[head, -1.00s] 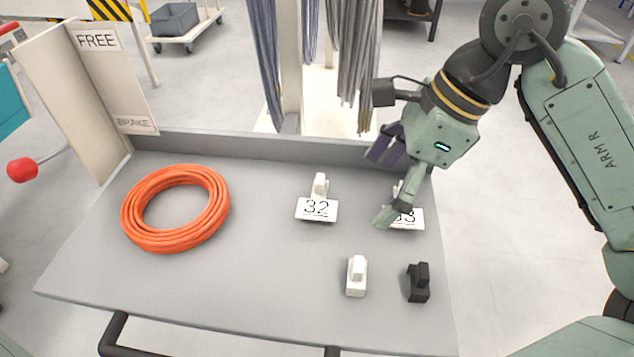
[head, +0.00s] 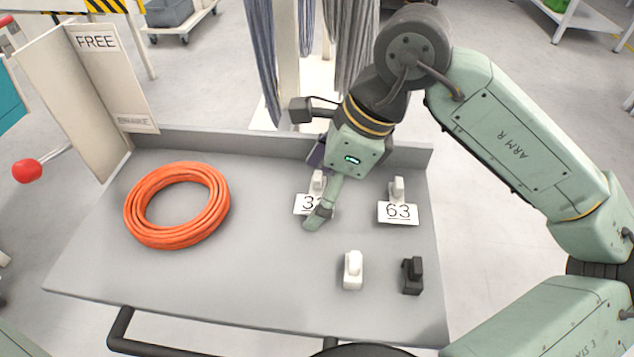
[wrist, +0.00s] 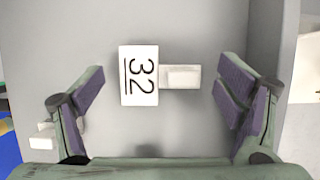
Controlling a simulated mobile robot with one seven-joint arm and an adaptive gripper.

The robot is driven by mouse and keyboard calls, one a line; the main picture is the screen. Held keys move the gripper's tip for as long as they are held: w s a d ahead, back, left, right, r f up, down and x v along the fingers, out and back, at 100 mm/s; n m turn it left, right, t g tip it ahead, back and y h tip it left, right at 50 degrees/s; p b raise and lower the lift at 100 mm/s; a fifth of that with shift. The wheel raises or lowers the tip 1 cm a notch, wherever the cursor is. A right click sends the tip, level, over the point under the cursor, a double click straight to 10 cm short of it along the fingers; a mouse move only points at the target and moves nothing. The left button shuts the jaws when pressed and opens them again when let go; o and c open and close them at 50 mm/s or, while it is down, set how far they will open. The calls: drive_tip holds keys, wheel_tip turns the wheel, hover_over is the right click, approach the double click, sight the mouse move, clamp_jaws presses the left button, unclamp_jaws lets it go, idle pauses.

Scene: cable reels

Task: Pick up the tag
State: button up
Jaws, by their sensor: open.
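The tag marked 32 (head: 300,203) is partly covered by my gripper in the head view. The tag marked 63 (head: 397,211) lies to its right, uncovered. My gripper (head: 317,188) is open and empty above the 32 tag. In the wrist view my gripper (wrist: 160,78) has its fingers apart on either side of the 32 tag (wrist: 139,76), whose white grip (wrist: 181,77) lies between them. Its height above the tag is hard to tell.
An orange cable coil (head: 177,205) lies at left on the bench (head: 250,270). A white block (head: 352,270) and a black block (head: 412,275) stand nearer the front. A raised lip (head: 220,143) runs along the back, and a panel marked FREE (head: 98,75) stands at left.

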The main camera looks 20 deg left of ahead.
sight(319, 194)
drive_tip(key=shift+c, duration=0.3)
drive_tip(key=c, duration=0.9)
drive_tip(key=shift+r, duration=0.55)
wheel_tip(319, 194, up, 2)
drive_tip(key=shift+w+r+b, duration=0.1)
drive_tip(key=shift+r+b, duration=0.1)
drive_tip(key=shift+b, duration=0.1)
drive_tip(key=s, duration=0.5)
drive_tip(key=s+d+r+b, duration=0.1)
drive_tip(key=s, duration=0.4)
drive_tip(key=s+b, duration=0.1)
drive_tip(key=s, duration=0.5)
drive_tip(key=shift+d+r, duration=0.15)
drive_tip(key=shift+r, duration=0.1)
